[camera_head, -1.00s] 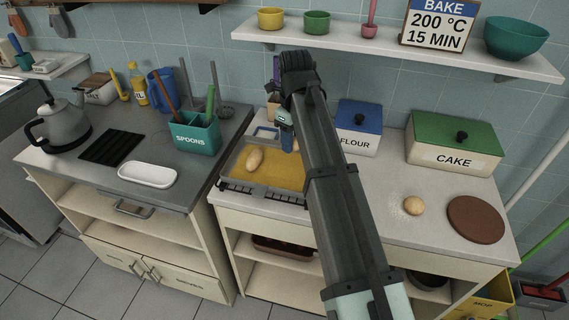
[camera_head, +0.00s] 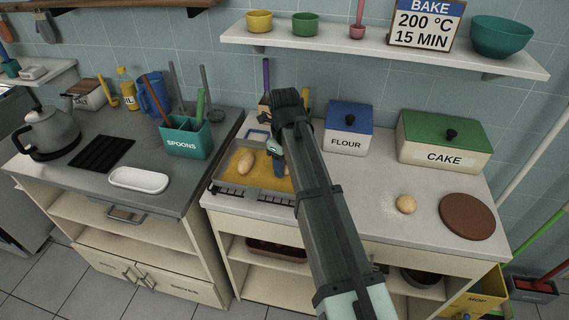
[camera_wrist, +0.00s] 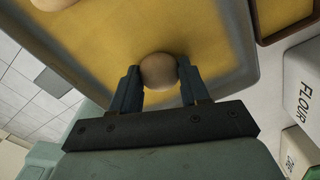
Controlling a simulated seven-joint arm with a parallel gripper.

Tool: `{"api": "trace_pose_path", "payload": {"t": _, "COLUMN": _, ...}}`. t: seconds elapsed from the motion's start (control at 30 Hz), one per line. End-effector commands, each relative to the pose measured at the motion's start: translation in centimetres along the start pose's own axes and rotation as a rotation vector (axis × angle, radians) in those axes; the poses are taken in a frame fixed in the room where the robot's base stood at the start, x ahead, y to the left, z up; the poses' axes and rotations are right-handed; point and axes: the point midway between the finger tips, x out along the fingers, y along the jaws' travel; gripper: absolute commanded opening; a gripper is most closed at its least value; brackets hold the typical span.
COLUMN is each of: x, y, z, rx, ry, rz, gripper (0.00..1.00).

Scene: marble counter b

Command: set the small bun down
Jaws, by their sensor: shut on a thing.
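The small bun (camera_wrist: 159,71) is a round, pale brown ball in the wrist view. My gripper (camera_wrist: 158,80) is shut on it, with one finger on each side. Behind the bun lies the yellow-lined baking tray (camera_wrist: 110,32); I cannot tell whether the bun touches it. In the head view my gripper (camera_head: 279,170) is at the right part of the tray (camera_head: 225,187), and my arm hides the bun there. A longer bun (camera_head: 246,162) lies in the left part of the tray.
Another round bun (camera_head: 406,204) sits on floury counter, left of a brown round board (camera_head: 467,216). The flour box (camera_head: 348,143) and cake box (camera_head: 445,157) stand at the back. A teal spoon holder (camera_head: 186,140) and white dish (camera_head: 139,179) are left of the tray.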

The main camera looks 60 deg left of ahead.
Motion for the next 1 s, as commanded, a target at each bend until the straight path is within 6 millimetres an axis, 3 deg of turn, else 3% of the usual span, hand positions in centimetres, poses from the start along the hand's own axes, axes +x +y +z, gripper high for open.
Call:
{"api": "trace_pose_path", "payload": {"t": 0.13, "x": 0.3, "y": 0.0, "z": 0.0, "rx": 0.0, "ry": 0.0, "rz": 0.0, "gripper": 0.17}}
{"api": "trace_pose_path", "payload": {"t": 0.17, "x": 0.3, "y": 0.0, "z": 0.0, "rx": 0.0, "ry": 0.0, "rz": 0.0, "gripper": 0.47}}
{"api": "trace_pose_path", "payload": {"t": 0.4, "x": 0.2, "y": 0.0, "z": 0.0, "rx": 0.0, "ry": 0.0, "rz": 0.0, "gripper": 0.7}}
{"api": "trace_pose_path", "payload": {"t": 0.77, "x": -0.2, "y": 0.0, "z": 0.0, "rx": 0.0, "ry": -0.001, "rz": -0.001, "gripper": 0.71}}
{"api": "trace_pose_path", "payload": {"t": 1.0, "x": -3.5, "y": -0.1, "z": 0.1, "rx": 0.0, "ry": -0.002, "rz": -0.002, "gripper": 0.71}}
